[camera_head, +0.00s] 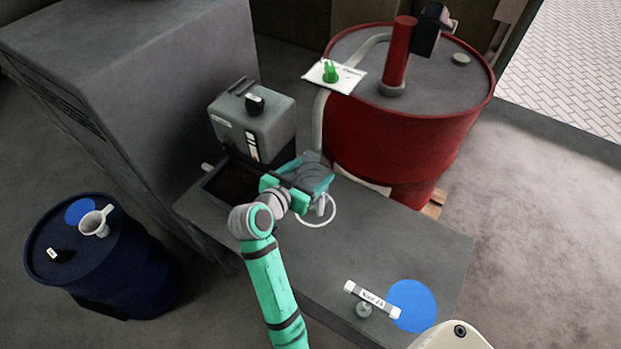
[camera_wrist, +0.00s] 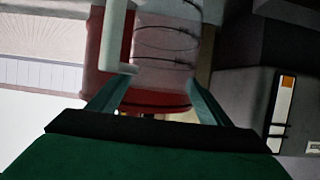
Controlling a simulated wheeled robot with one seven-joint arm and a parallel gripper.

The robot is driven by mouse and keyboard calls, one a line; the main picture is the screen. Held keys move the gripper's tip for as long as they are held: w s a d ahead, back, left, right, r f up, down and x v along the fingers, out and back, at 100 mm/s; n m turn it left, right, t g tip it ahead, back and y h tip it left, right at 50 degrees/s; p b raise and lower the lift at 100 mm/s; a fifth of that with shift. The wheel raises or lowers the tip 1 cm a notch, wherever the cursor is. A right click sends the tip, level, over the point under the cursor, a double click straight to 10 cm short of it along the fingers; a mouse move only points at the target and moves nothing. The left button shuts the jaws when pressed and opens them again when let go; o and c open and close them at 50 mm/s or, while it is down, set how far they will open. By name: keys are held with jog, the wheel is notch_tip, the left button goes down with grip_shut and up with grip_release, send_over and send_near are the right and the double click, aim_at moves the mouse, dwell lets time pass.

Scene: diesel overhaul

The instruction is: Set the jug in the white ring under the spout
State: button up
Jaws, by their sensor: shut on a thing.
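My gripper (camera_head: 306,190) is shut on the jug (camera_head: 314,172), a clear, greyish vessel. In the wrist view the jug (camera_wrist: 165,50) shows dark level lines and stands between the two fingers (camera_wrist: 155,105). The white ring (camera_head: 333,213) lies on the grey bench, partly hidden by my gripper and the jug. The jug is over or at the far side of the ring; I cannot tell whether its base touches the bench. A pale hose (camera_head: 318,125) runs down the front of the red drum behind the jug. The spout's end is not clear.
The red drum (camera_head: 405,140) stands close behind the jug, with a green knob (camera_head: 330,73) on a white card. A grey box (camera_head: 253,122) and dark recess are left. The grey bench (camera_head: 400,240) is clear to the right, up to a blue disc (camera_head: 413,305) and labelled bar (camera_head: 371,299).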

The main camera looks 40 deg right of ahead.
jog(key=shift+d+f, duration=0.15)
jog(key=shift+f, duration=0.75)
jog(key=shift+d+f, duration=0.15)
jog(key=shift+f, duration=0.8)
jog(key=o, duration=2.1)
jog(key=shift+f, duration=0.1)
